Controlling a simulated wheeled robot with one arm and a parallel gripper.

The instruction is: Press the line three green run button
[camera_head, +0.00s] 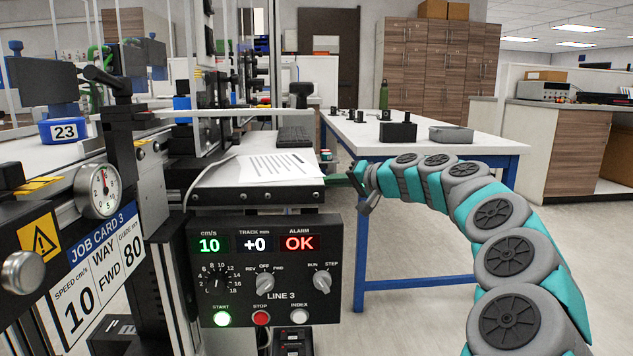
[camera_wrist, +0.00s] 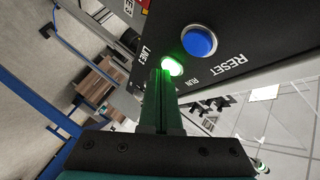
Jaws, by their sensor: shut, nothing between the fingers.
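In the wrist view a lit green button (camera_wrist: 172,66) labelled RUN is on a dark panel (camera_wrist: 240,30), beside a blue button (camera_wrist: 198,41) labelled RESET. The panel is also marked LINE; its number is not clear to me. My gripper (camera_wrist: 161,72) is shut and empty, its tips right at the near edge of the green button. Whether they touch it I cannot tell. In the head view my gripper (camera_head: 360,180) is beside the right end of the LINE 3 bench, and the RUN button's panel does not show.
A red STOP button (camera_head: 261,317) and a white INDEX button (camera_head: 299,316) sit beside START. A shelf with a paper (camera_head: 281,167) is above the box. A white table (camera_head: 360,134) with blue legs stands behind my gripper. Open floor lies to the right.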

